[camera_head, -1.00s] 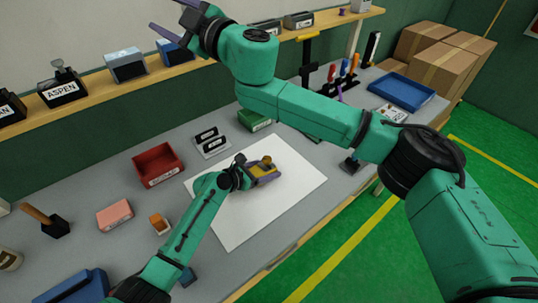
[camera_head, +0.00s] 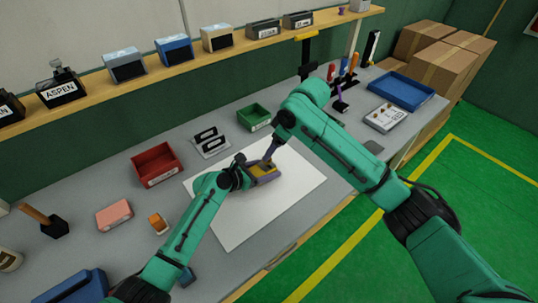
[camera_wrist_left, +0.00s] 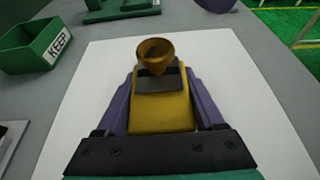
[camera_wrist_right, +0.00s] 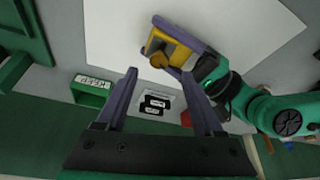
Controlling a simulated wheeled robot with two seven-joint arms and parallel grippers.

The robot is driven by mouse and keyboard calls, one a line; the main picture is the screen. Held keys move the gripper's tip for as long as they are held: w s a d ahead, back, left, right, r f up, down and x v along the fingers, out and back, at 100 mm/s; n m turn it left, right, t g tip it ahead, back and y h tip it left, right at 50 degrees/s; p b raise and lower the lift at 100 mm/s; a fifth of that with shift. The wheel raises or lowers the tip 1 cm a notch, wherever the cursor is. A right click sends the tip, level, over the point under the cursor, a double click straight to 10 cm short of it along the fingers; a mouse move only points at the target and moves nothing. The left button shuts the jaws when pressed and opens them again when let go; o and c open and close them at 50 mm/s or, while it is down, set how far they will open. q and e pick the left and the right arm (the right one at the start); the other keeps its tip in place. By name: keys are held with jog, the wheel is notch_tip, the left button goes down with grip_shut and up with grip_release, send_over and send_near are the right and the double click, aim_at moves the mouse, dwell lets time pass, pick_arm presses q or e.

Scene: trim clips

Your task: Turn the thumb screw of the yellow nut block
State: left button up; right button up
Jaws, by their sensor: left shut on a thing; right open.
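The yellow nut block (camera_head: 266,178) sits at the white sheet, with the fingers of my left gripper (camera_head: 256,172) shut along its two sides. In the left wrist view the yellow block (camera_wrist_left: 160,110) lies between the purple fingers, and its brass thumb screw (camera_wrist_left: 155,56) sticks up at the far end. My right gripper (camera_head: 268,153) comes down close above the block. In the right wrist view its fingers (camera_wrist_right: 158,76) are apart and empty. The thumb screw (camera_wrist_right: 159,61) appears in line with the gap, just past the fingertips; I cannot tell whether they touch.
The white sheet (camera_head: 250,222) is mostly bare. A green KEEP bin (camera_head: 256,120), a red bin (camera_head: 158,168) and a small rack with dark clips (camera_head: 210,143) stand nearby. A wooden shelf (camera_head: 195,58) with boxes runs along the back wall. A blue tray (camera_head: 402,90) lies far right.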

jog(key=x, duration=0.5)
grip_shut()
jog(key=shift+a+m, duration=0.1)
jog(key=shift+m, duration=0.3)
jog(key=m+h, duration=0.1)
jog(key=m, duration=0.1)
jog(key=m+t, duration=0.1)
jog(key=m, duration=0.2)
jog(key=shift+s+a+m+h, duration=0.15)
jog(key=shift+a+m+h, duration=0.15)
jog(key=shift+h, duration=0.1)
jog(key=m+h, duration=0.1)
jog(key=m, duration=0.2)
jog(key=m+h, duration=0.1)
jog(key=m, duration=0.2)
jog(key=shift+a+t, duration=0.15)
jog(key=shift+t, duration=0.25)
jog(key=shift+h, duration=0.3)
grip_release()
